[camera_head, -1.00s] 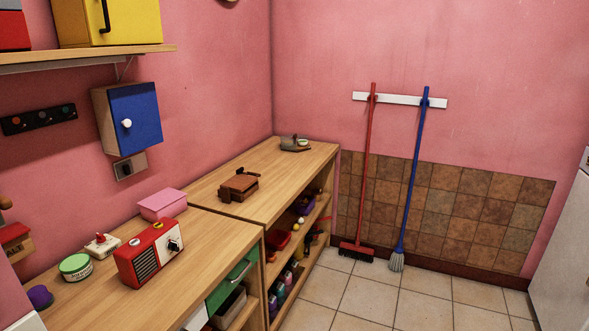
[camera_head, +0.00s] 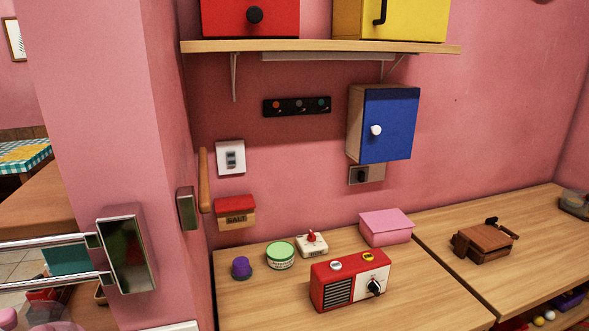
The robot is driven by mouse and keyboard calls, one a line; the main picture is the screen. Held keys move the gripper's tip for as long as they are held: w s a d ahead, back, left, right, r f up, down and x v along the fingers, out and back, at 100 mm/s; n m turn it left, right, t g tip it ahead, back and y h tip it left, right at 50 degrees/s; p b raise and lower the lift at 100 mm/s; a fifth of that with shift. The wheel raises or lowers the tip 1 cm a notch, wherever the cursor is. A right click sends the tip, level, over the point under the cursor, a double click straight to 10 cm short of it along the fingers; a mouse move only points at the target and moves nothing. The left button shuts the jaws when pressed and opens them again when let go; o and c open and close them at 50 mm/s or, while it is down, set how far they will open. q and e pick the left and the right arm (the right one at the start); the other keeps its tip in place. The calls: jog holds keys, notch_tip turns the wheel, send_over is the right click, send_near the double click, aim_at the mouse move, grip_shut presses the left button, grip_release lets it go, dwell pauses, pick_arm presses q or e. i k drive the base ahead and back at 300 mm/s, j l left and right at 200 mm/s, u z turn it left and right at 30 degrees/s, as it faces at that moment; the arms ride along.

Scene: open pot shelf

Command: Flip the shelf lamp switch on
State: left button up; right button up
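Two wall switches show above the counter. A white plate with a grey rocker (camera_head: 230,157) is on the wall at the left, above the salt box. A brownish plate with a dark switch (camera_head: 366,174) is just under the blue cabinet. Neither carries a readable label, and I cannot tell their positions or which one serves the shelf lamp. A pale bar (camera_head: 325,57), possibly the lamp, runs under the wooden shelf and shows no glow. Neither of my grippers is seen.
The blue cabinet (camera_head: 386,124) juts from the wall. A red radio (camera_head: 336,289), pink box (camera_head: 386,226), green-lidded tin (camera_head: 281,257) and white timer-like item (camera_head: 311,243) stand on the counter (camera_head: 433,291). A pink pillar (camera_head: 95,120) and metal rails (camera_head: 50,243) are at left.

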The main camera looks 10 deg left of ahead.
aim_at(231, 157)
jog(key=i+l+u, duration=0.1)
jog(key=i+u, duration=0.15)
jog(key=u, duration=0.2)
jog(key=i+l+u, duration=0.2)
jog(key=u, duration=0.25)
